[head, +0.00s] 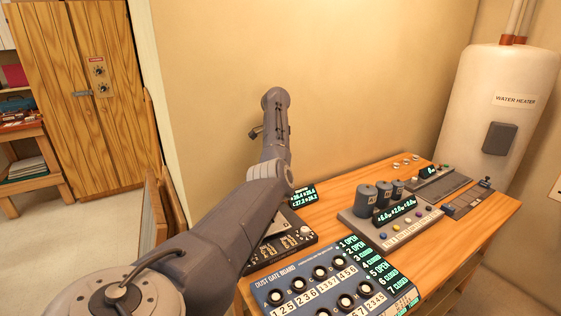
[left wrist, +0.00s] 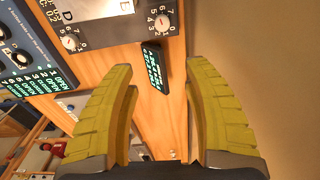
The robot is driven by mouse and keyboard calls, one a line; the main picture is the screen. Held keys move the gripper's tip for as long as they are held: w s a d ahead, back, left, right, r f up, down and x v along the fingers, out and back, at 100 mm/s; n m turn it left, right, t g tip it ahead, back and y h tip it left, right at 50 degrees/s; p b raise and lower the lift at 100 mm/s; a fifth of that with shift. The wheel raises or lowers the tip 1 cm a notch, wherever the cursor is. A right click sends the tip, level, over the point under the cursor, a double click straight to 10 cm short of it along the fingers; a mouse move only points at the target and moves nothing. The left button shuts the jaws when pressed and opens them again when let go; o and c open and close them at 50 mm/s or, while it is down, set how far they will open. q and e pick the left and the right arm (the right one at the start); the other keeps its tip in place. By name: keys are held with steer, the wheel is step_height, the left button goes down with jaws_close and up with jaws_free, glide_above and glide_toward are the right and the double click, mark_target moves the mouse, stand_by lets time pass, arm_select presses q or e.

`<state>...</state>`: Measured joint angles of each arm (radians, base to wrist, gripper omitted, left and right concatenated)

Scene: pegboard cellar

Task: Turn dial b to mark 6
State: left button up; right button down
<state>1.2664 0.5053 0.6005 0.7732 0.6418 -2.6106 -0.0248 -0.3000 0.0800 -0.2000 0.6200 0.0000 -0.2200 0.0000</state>
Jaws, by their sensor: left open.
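A small black display (left wrist: 153,68) with green text stands beside the panel. My left gripper (left wrist: 158,72) is open and empty, its yellow fingers apart and clear of the dials. In the head view my left arm hides that gripper and covers part of the panel area. My right gripper is not in view.
The blue Dust Gate Board (head: 318,270) lies at the table's front. A grey console (head: 410,226) with dark cylinders stands behind it to the right. The display also shows in the head view (head: 303,195). A water heater (head: 497,110) stands at far right; the wall is close behind.

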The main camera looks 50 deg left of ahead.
arm_select(q)
steer(key=shift+w+d+m, duration=0.2)
steer(key=shift+w+m, duration=0.1)
steer(key=shift+m, duration=0.1)
steer(key=f+n, duration=0.2)
steer(key=f, duration=0.3)
steer(key=s+a+f+n, duration=0.1)
steer(key=f+n, duration=0.1)
steer(key=f, duration=0.4)
steer(key=s+f+n, duration=0.1)
steer(key=f+n, duration=0.1)
steer(key=f, duration=0.4)
steer(key=shift+a+f+g, duration=0.2)
steer(key=shift+a+g, duration=0.05)
steer(key=shift+g, duration=0.05)
steer(key=shift+o, duration=0.2)
steer(key=shift+n, duration=0.3)
jaws_close()
